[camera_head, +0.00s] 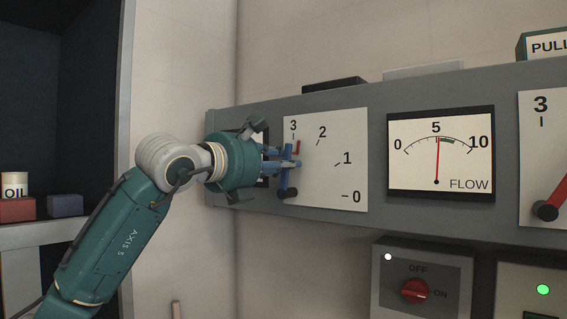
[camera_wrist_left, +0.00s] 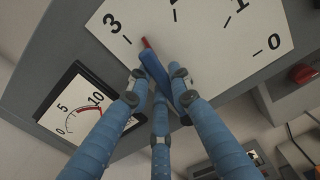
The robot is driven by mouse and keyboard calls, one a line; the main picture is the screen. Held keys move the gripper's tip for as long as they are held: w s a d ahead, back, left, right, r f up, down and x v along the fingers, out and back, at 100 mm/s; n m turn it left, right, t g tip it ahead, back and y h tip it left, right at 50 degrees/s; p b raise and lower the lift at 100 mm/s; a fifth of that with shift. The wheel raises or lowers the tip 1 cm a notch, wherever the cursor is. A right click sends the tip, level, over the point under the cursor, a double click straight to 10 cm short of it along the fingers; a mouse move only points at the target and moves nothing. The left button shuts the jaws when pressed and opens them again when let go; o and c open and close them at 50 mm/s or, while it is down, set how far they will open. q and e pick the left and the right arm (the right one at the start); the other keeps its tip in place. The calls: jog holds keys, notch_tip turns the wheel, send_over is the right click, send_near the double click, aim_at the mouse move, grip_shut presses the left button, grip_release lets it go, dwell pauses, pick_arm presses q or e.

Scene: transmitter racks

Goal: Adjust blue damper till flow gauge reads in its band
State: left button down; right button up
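The blue damper (camera_head: 287,173) is a lever with a red tip on a white dial marked 0 to 3. Its tip points just right of the 3. The wrist view shows the blue lever (camera_wrist_left: 153,66) running between my fingers. My left gripper (camera_head: 284,158) has its three blue fingers closed in around the lever; its fingertips (camera_wrist_left: 158,80) appear to touch it on both sides. The flow gauge (camera_head: 410,172) has its red needle a little right of 5, at the left edge of the short green band. My right gripper is in neither view.
A red lever (camera_head: 555,198) on another dial stands at the right. Below the panel are a red OFF/ON knob (camera_head: 415,291) and a box with a green lamp (camera_head: 543,290). A shelf with an OIL can (camera_head: 15,186) is at the left.

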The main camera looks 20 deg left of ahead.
pick_arm(q)
jog(key=shift+w+a+f+n+b, duration=0.15)
jog(key=shift+a+n+b, duration=0.2)
jog(key=shift+n+b, duration=0.35)
jog(key=shift+a+n, duration=0.15)
jog(key=shift+n, duration=0.15)
jog(key=shift+r, duration=0.2)
jog(key=c, duration=1.5)
grip_release()
jog(key=shift+c, duration=0.2)
jog(key=v, duration=1.2)
